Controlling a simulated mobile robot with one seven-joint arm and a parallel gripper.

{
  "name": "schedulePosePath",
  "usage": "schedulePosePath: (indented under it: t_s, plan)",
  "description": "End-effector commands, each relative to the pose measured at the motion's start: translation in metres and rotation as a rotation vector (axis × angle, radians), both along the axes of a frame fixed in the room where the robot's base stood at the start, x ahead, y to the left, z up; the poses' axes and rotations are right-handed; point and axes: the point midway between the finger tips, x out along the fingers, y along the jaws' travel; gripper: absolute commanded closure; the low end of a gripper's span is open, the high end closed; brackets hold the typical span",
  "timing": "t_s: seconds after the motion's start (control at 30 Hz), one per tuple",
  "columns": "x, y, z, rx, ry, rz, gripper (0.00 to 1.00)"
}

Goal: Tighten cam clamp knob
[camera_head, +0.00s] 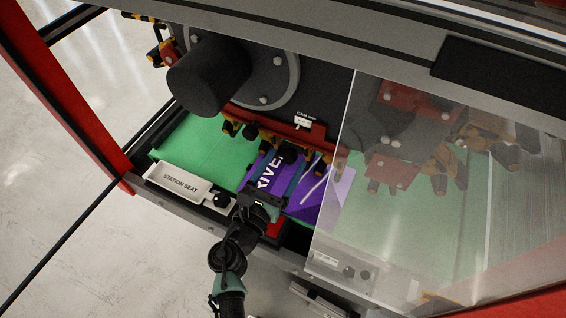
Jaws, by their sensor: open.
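I cannot tell for sure which part is the cam clamp knob. A small round black knob (221,200) sits on the front rail, just right of the white tray marked STATION SEAT (165,180). Other small black knobs (251,131) stand along the red bar at the back. My gripper (267,190) is open and reaches in over the front rail, to the right of the front knob. It is above or beside a purple printed pack (328,196) on the green belt. My gripper partly hides the pack, and its fingertips are hard to make out against it.
The green conveyor belt (195,143) runs across. A large black cylinder (208,77) and a grey round flange (285,68) hang above it. A clear panel (400,215) covers the right side. A red post (75,105) stands at left. Several orange-black grippers hang from the red bar (285,126).

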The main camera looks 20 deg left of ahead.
Motion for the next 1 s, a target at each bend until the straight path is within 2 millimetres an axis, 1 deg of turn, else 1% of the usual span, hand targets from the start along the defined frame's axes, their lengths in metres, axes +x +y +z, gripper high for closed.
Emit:
schedulePosePath:
  t_s: [0.17,0.2,0.37,0.4,0.47,0.6,0.83,1.0]
  plan:
    - [0.0001,0.0,0.0001,0.0,0.0,0.0,0.23]
    - [0.0,0.0,0.0001,0.0,0.0,0.0,0.27]
    - [-0.0002,0.0001,0.0002,0.0,0.0,0.0,0.56]
    - [-0.0002,0.0002,0.0002,0.0,-0.001,0.0,0.63]
    - [-0.0002,0.0002,0.0002,0.0,-0.001,0.0,0.74]
    - [-0.0003,0.0002,0.0002,0.0,-0.001,0.0,0.99]
    - [-0.0003,0.0001,-0.0002,0.009,-0.001,0.0,1.0]
    - [-0.0004,0.0004,-0.0009,0.054,-0.004,0.001,1.0]
